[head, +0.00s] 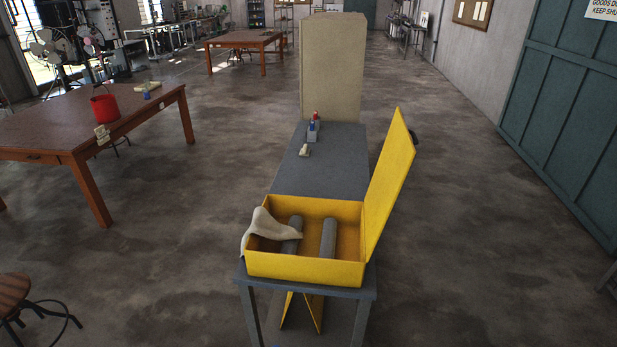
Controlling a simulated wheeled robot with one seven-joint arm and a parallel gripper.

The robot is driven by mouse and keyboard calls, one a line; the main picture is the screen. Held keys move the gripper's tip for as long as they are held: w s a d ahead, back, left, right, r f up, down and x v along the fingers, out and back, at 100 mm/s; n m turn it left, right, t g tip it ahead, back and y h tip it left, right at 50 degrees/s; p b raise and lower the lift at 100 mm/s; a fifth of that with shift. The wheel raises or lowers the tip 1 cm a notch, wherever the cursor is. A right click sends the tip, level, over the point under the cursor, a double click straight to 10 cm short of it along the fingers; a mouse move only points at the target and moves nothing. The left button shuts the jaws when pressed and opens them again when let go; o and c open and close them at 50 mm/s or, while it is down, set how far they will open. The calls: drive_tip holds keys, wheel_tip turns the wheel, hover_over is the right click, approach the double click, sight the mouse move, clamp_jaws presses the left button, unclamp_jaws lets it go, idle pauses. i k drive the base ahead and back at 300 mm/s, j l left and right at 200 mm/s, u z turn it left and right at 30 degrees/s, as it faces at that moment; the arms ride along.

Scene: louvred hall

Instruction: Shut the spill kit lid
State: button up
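The spill kit is a yellow open-topped box (305,271) on the near end of a narrow grey table. Its yellow lid (391,180) stands open on the right side, nearly upright and leaning a little outward. A dark piece shows at the lid's outer side. Inside the box lie two grey rolls (328,238) and a pale cloth (268,228) that hangs over the left wall. My gripper is not in the head view.
The grey table (335,173) holds small bottles (313,128) and a pale small item (305,150), with a tall beige panel (332,68) behind. A yellow folded sign (302,312) stands below. A wooden table (60,130) with a red bucket (105,108) is left. Floor on the right is clear.

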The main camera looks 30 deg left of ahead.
sight(398, 153)
drive_tip(key=i+l+u, duration=0.2)
drive_tip(key=u, duration=0.2)
drive_tip(key=i+l+u, duration=0.15)
drive_tip(key=l+u, duration=0.3)
drive_tip(key=i+l+u, duration=0.1)
drive_tip(key=l+u, duration=0.75)
